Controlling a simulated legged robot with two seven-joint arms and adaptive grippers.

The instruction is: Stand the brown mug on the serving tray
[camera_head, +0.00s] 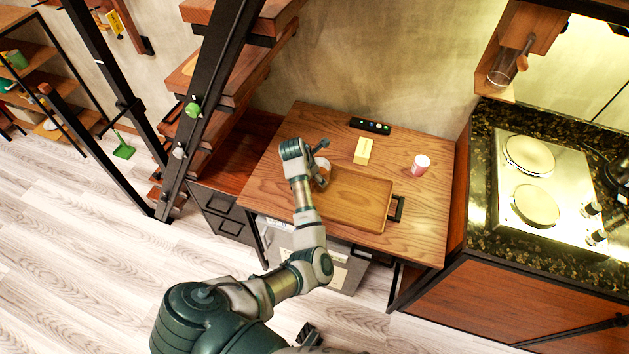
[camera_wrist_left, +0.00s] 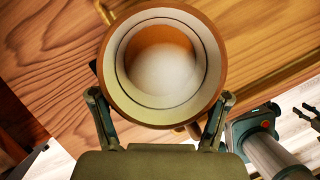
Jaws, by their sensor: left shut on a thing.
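The brown mug (camera_wrist_left: 107,75) is upright in the left wrist view, with a brown rim and a pale inside that looks empty. My left gripper (camera_wrist_left: 163,112) is shut on it, one finger on each side. In the head view the mug (camera_head: 323,172) shows partly behind my left gripper (camera_head: 318,160), at the far left corner of the wooden serving tray (camera_head: 358,200). The tray lies on the wooden table and has a dark handle at its right end. I cannot tell whether the mug touches the tray or table.
A yellow block (camera_head: 363,150), a dark remote (camera_head: 370,126) and a pink-and-white cup (camera_head: 421,165) stand behind and right of the tray. A stair (camera_head: 225,75) rises at the left. A counter with a hob (camera_head: 545,185) is at the right. The tray's middle is clear.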

